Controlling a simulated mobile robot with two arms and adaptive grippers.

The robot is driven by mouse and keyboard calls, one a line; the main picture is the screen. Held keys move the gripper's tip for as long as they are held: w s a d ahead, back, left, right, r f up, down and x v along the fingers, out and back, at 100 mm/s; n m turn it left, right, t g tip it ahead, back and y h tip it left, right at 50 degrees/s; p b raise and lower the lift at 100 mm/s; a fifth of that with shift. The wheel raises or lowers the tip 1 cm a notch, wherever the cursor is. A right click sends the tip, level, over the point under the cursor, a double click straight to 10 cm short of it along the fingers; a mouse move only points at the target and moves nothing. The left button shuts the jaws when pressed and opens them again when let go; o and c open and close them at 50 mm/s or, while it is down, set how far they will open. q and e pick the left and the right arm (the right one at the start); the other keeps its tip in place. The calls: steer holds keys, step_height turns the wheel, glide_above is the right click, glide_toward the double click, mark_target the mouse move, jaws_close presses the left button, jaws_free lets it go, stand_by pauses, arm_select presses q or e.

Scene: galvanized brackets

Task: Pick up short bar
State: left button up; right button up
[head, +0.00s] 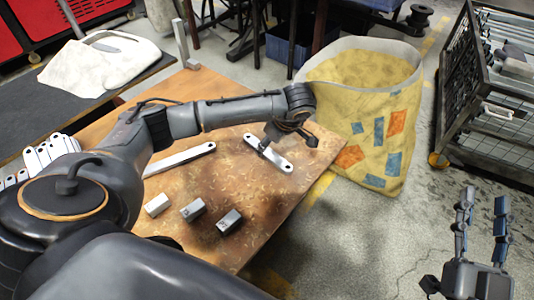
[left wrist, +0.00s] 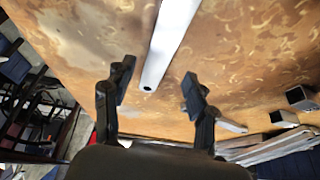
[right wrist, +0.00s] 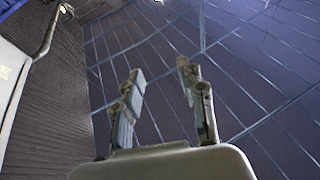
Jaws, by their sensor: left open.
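The short bar (head: 281,161) is a flat, pale metal strip with holes at its ends, lying on the brown table near its right corner. My left gripper (head: 288,143) is above it and hides part of it. In the left wrist view, the open left gripper (left wrist: 157,82) has one finger to each side of a bar (left wrist: 172,38), which appears to be this one. A hole shows at its near end, and both fingers look clear of it. My right gripper (head: 484,200) is open and empty over the floor; it also shows in the right wrist view (right wrist: 161,73).
A longer bar (head: 182,159) lies left of the short bar. Three small metal blocks, the middle one here (head: 193,210), sit nearer me. An upright post (head: 180,45) stands at the far corner. A yellow sack (head: 345,125) stands beyond the right edge, with a wire-sided cart (head: 495,120) farther right.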

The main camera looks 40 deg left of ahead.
mark_target(267, 151)
arm_select(q)
steer(key=b+x, duration=0.1)
steer(key=x, duration=0.2)
steer(key=shift+w+a+f, duration=0.1)
steer(key=shift+w+f, duration=0.05)
steer(key=shift+f, duration=0.1)
arm_select(e)
steer(key=s+r+t, duration=0.2)
steer(key=r, duration=0.1)
steer(key=s+r+t+y, duration=0.1)
steer(key=r, duration=0.1)
steer(key=shift+t, duration=0.3)
arm_select(q)
jaws_close()
